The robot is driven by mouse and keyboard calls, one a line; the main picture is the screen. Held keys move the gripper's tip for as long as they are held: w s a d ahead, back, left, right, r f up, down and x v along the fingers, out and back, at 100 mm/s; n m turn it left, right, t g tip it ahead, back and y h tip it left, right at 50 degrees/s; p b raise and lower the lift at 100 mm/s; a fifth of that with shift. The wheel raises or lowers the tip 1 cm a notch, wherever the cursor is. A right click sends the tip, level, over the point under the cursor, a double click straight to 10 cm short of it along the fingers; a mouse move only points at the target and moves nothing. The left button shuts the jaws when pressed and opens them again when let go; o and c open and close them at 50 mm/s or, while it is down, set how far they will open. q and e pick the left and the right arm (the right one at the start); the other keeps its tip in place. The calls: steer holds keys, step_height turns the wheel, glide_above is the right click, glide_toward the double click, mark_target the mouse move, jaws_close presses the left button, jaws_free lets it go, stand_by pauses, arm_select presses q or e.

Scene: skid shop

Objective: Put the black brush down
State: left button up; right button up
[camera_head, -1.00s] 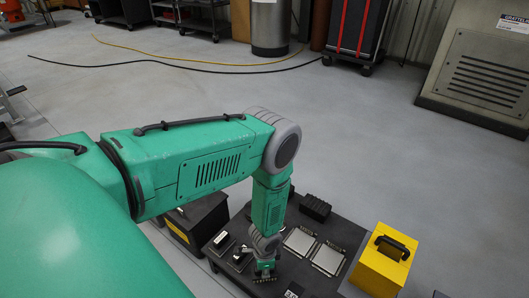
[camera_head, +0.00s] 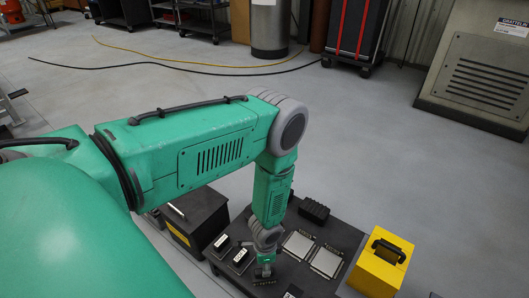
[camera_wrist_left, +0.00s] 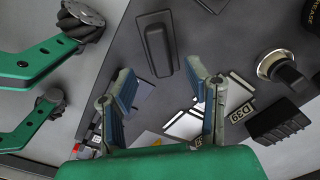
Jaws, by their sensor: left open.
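My left gripper (camera_head: 264,271) is low over the dark bench top (camera_head: 345,237). In the wrist view its two fingers (camera_wrist_left: 161,72) are spread, with nothing held between them. A black block with a raised long grip (camera_wrist_left: 158,48) lies just beyond the fingertips, apart from them; it looks like the black brush, but its bristles are hidden. A black ribbed block (camera_wrist_left: 278,124) lies to the right in the wrist view. In the head view a black ribbed block (camera_head: 314,209) sits at the bench's back edge. My right gripper is not in view.
Two pale plates (camera_head: 298,244) lie right of the gripper. Two black labelled items (camera_head: 240,259) lie left of it. A yellow box (camera_head: 380,268) with a black handle stands at the right, a dark case (camera_head: 196,218) at the left.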

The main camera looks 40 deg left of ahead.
arm_select(q)
steer(key=s+d+r+n+p, duration=0.1)
steer(key=s+d+r+n, duration=0.2)
steer(key=s+r+n, duration=0.4)
steer(key=s+r, duration=0.9)
steer(key=r, duration=0.4)
steer(key=shift+d+t, duration=0.2)
steer(key=shift+t, duration=0.2)
steer(key=shift+s+p, duration=0.1)
steer(key=shift+p, duration=0.2)
